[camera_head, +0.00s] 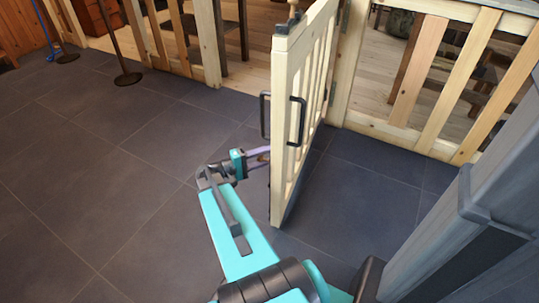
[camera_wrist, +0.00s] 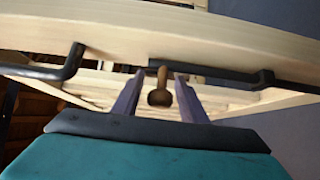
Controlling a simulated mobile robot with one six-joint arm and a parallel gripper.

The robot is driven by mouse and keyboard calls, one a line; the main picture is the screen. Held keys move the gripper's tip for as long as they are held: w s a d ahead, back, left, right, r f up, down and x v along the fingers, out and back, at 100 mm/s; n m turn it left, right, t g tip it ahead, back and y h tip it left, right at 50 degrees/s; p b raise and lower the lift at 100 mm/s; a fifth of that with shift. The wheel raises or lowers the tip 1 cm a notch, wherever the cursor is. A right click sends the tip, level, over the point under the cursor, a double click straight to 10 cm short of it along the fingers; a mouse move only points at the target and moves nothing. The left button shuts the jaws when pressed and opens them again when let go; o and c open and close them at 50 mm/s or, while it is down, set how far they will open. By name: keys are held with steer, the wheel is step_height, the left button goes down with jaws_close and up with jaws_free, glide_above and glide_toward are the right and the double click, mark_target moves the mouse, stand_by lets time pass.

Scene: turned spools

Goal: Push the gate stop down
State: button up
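The wooden gate (camera_head: 283,130) stands swung open in the head view. Its pale wood edge (camera_wrist: 120,38) crosses the upper part of the wrist view. A small turned wooden knob (camera_wrist: 160,95) with a thin stem, apparently the gate stop, shows between my fingers in the wrist view. In the head view my gripper (camera_head: 262,153) is low beside the gate's near edge, with a small brownish spot at its fingertips. In the wrist view my gripper (camera_wrist: 160,85) is open, a finger on each side of the knob with gaps visible. Whether either finger touches it, I cannot tell.
Black handles (camera_head: 299,120) are on the gate, above my gripper; one shows in the wrist view (camera_wrist: 225,72). Slatted fencing (camera_head: 435,75) runs along the back. A grey post (camera_head: 500,190) stands at the right.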

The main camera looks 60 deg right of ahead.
jaws_close()
steer(key=shift+f+b, duration=0.75)
steer(key=shift+f, duration=1.1)
steer(key=shift+c, duration=0.6)
jaws_free()
steer(key=shift+f, duration=0.1)
steer(key=shift+o, duration=0.6)
steer(key=shift+a, duration=0.1)
